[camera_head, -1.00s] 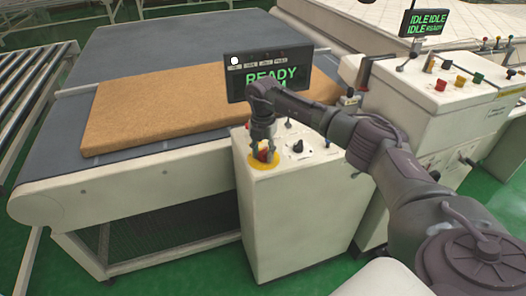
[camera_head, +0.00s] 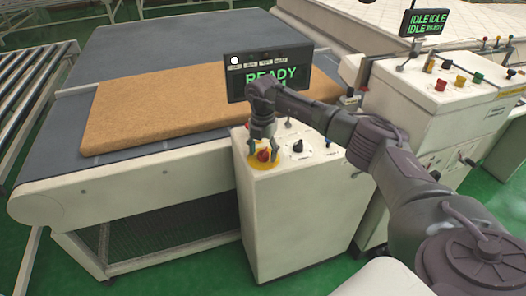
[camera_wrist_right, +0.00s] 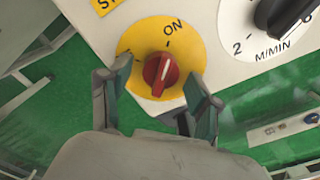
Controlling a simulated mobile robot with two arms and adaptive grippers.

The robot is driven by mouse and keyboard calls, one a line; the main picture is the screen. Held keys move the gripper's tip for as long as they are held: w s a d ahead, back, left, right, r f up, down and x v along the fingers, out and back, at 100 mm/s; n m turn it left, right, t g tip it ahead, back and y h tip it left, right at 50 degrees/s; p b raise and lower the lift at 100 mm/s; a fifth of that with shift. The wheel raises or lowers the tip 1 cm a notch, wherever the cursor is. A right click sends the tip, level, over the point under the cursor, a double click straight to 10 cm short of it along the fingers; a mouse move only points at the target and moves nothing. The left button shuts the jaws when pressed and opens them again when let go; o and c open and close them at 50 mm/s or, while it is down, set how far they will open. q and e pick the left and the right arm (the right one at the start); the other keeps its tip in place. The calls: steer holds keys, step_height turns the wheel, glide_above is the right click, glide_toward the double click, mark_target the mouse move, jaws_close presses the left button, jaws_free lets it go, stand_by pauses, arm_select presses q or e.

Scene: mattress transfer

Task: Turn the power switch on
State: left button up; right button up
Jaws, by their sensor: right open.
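The power switch is a red rotary knob (camera_head: 264,155) on a yellow round plate (camera_head: 265,166), on top of the white control box (camera_head: 295,215). In the right wrist view the knob (camera_wrist_right: 160,74) has a white line that points up, roughly toward the mark by the "ON" label (camera_wrist_right: 173,26). My right gripper (camera_head: 264,151) is open just above the switch. In the wrist view its fingers (camera_wrist_right: 155,92) stand apart on either side of the knob's lower part, with visible gaps to it. My left gripper is not in view.
A black dial (camera_wrist_right: 282,12) sits beside the switch on the box. A display (camera_head: 268,75) reading "READY" stands behind my right arm. A brown mattress (camera_head: 150,108) lies on the conveyor (camera_head: 140,50). Another control box (camera_head: 430,100) stands at right.

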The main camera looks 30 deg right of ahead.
mark_target(263, 150)
step_height(263, 150, up, 12)
stand_by(0.4)
steer(key=shift+f, duration=0.1)
